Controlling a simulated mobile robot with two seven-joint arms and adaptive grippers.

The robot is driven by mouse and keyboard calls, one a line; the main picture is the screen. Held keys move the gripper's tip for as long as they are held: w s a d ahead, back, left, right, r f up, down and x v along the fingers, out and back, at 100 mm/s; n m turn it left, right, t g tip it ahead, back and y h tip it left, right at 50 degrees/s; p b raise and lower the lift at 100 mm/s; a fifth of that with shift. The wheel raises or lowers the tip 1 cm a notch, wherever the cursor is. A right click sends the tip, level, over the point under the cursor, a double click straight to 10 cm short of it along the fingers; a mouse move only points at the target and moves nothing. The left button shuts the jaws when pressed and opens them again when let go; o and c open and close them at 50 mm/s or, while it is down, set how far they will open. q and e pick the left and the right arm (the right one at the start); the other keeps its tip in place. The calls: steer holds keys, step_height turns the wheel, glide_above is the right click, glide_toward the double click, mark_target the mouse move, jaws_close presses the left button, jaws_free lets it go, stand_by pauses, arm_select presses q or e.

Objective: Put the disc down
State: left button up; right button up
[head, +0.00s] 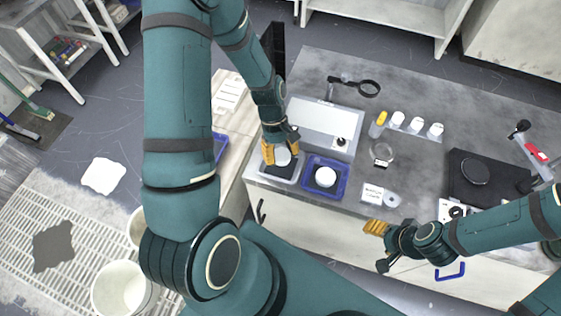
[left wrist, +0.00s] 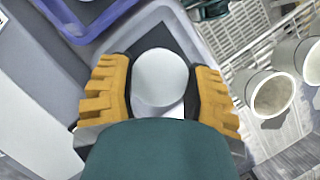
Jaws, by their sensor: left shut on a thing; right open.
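My left gripper (head: 281,150) is shut on a pale round disc (head: 282,157). In the left wrist view the disc (left wrist: 161,77) sits between the two orange fingers (left wrist: 162,95). The gripper is over a grey tray (head: 290,178) at the left end of the counter; I cannot tell whether the disc touches anything below. A blue tray (head: 343,186) stands just right of it with a white round piece (head: 325,177) inside. My right gripper (head: 379,247) is open and empty at the counter's front edge.
A white label card (head: 372,193) and a dark platen (head: 474,171) are further right. White buckets (head: 122,287) stand on the floor at left.

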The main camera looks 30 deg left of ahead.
mark_target(279, 150)
arm_select(q)
steer(key=shift+f+b, duration=0.45)
steer(key=shift+f, duration=1.6)
steer(key=shift+f, duration=0.15)
steer(key=o, duration=0.9)
steer(key=shift+w+r, duration=0.1)
steer(key=shift+r, duration=0.25)
steer(key=p+v, duration=0.1)
steer(key=v, duration=0.6)
steer(key=shift+p, duration=0.35)
